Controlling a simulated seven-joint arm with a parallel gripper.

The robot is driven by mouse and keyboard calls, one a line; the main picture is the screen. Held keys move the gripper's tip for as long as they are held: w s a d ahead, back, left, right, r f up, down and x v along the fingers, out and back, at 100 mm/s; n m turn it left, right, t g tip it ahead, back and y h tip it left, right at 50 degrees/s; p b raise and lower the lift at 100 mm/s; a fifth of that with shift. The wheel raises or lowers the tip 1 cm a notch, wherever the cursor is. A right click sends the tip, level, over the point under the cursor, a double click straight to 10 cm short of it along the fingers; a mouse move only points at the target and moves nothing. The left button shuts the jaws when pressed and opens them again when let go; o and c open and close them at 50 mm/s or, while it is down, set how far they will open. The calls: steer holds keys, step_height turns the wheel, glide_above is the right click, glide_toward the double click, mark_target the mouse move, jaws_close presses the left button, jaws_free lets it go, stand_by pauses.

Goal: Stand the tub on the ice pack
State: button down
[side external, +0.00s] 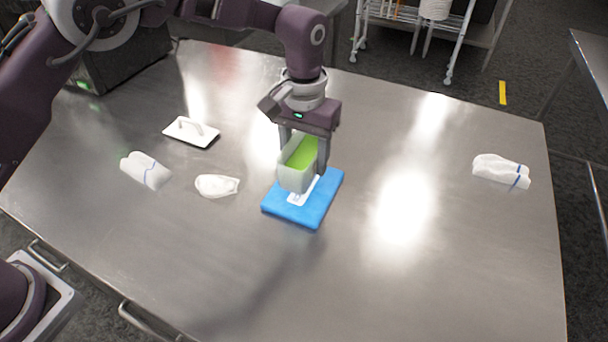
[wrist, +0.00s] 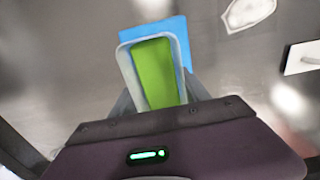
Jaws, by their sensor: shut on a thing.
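The tub (side external: 296,176) is a pale, translucent rectangular container with green contents. The blue ice pack (side external: 322,202) lies flat on the metal table, with a white label on top. My gripper (side external: 306,155) points down and is shut on the tub, which is upright over the ice pack. I cannot tell whether the tub's base touches the pack. In the wrist view the tub (wrist: 124,62) sits between the fingers, with part of the ice pack (wrist: 172,27) showing beyond and beside it; the tub hides the rest.
Another folded cloth (side external: 501,171) lies at the right. The table's front and right middle are clear.

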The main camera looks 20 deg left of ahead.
mark_target(304, 154)
step_height(304, 154, down, 5)
steer(key=shift+r, duration=0.2)
steer(key=shift+f, duration=0.15)
steer(key=c, duration=0.5)
jaws_free()
step_height(304, 154, up, 12)
steer(key=shift+r, duration=0.2)
steer(key=shift+a+r, duration=0.1)
